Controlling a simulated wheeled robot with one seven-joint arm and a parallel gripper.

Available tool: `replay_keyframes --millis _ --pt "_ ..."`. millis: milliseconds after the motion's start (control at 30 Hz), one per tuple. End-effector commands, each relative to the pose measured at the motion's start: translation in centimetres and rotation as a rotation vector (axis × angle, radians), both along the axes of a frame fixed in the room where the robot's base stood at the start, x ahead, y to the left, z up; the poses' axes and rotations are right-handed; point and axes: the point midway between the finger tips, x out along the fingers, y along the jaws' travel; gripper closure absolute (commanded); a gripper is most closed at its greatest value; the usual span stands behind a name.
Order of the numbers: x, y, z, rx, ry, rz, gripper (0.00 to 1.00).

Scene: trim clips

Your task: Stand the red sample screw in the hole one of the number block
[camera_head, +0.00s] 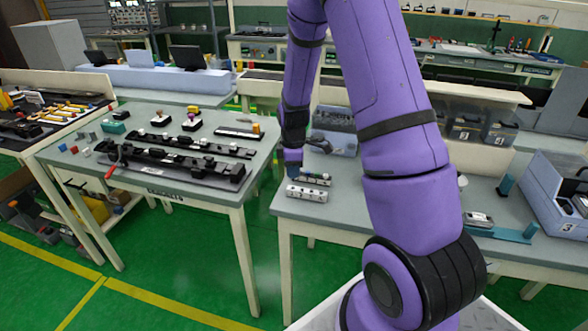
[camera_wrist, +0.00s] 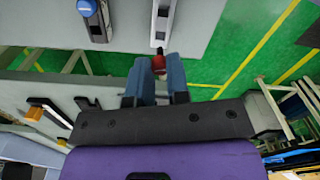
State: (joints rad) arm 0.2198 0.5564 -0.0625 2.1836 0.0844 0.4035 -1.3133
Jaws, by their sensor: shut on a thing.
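The red sample screw (camera_wrist: 158,64) shows in the wrist view between the two blue-grey fingers of my gripper (camera_wrist: 158,76), which is shut on it. Its red part faces away from the wrist, and the fingers hide part of it. A long pale block with dark holes (camera_wrist: 163,22), which looks like the number block, lies just beyond the screw; I cannot tell whether they touch. In the head view this white block (camera_head: 306,193) lies near the left front edge of the table. My gripper (camera_head: 292,173) is over that table's left edge, beside the block, and the screw cannot be made out there.
A second long block (camera_head: 313,179) lies just behind the white one, and a grey bin (camera_head: 333,143) stands further back. A table with black rails (camera_head: 190,162) is at left, across a gap of green floor. A blue stand (camera_head: 507,231) is at right.

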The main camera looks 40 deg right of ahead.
Motion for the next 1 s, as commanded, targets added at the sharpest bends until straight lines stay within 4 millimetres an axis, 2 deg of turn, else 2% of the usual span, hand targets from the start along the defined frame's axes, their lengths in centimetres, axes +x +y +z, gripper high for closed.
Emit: replay_keyframes --millis 1000 --pt "0.0 0.0 -0.81 0.0 0.001 0.0 1.0"
